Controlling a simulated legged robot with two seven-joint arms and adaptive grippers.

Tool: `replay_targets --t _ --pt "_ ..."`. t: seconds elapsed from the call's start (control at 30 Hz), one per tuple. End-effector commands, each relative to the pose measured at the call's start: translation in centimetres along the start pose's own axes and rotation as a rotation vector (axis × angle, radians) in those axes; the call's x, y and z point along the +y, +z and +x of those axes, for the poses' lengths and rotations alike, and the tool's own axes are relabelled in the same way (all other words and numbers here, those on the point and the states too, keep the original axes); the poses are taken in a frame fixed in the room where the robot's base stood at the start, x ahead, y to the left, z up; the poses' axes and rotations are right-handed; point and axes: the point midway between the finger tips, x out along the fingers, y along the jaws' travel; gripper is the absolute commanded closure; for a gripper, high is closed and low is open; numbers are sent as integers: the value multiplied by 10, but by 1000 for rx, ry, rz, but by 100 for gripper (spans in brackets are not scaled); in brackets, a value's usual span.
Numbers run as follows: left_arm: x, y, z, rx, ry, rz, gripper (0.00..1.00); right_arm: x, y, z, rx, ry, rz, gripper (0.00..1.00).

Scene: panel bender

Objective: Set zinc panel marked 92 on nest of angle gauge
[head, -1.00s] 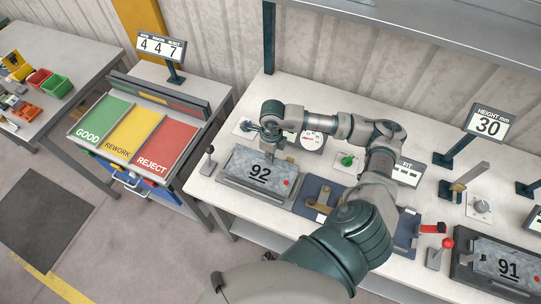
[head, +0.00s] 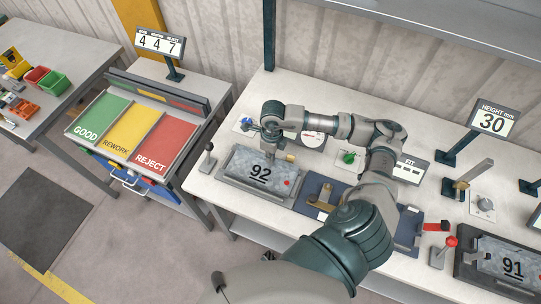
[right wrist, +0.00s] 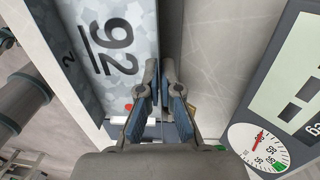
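The grey mottled zinc panel marked 92 (head: 245,170) lies in a grey holder (head: 228,182) on the bench, with a red dot at its right end. It fills the upper left of the right wrist view (right wrist: 120,50). My right gripper (head: 272,147) is at the panel's far edge. In the right wrist view its fingertips (right wrist: 160,68) are close together on either side of the panel's edge, seemingly shut on it. A blue base (head: 312,186) with a brass block, probably the angle gauge, is right of the panel, partly hidden by my right arm. My left gripper is not in view.
A panel marked 91 (head: 496,256) sits in a dark holder at right. A red-knobbed lever (head: 444,252) stands beside it. A dial (right wrist: 261,145) and the FIT display (head: 411,171) are behind my arm. Green, yellow and red trays (head: 133,128) are at left.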

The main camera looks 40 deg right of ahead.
Motion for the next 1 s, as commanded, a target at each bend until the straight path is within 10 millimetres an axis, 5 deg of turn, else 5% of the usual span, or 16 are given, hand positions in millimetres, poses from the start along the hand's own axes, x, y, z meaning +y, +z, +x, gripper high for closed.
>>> replay_targets --t 0.1,0.23,0.63,1.0 --pt "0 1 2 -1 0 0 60 0 0 2 -1 0 0 95" --pt "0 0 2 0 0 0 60 0 0 2 -1 0 0 65" --pt "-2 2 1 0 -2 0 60 -1 1 -6 -2 -1 0 65" --pt "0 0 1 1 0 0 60 -2 2 -83 -5 -1 0 65"
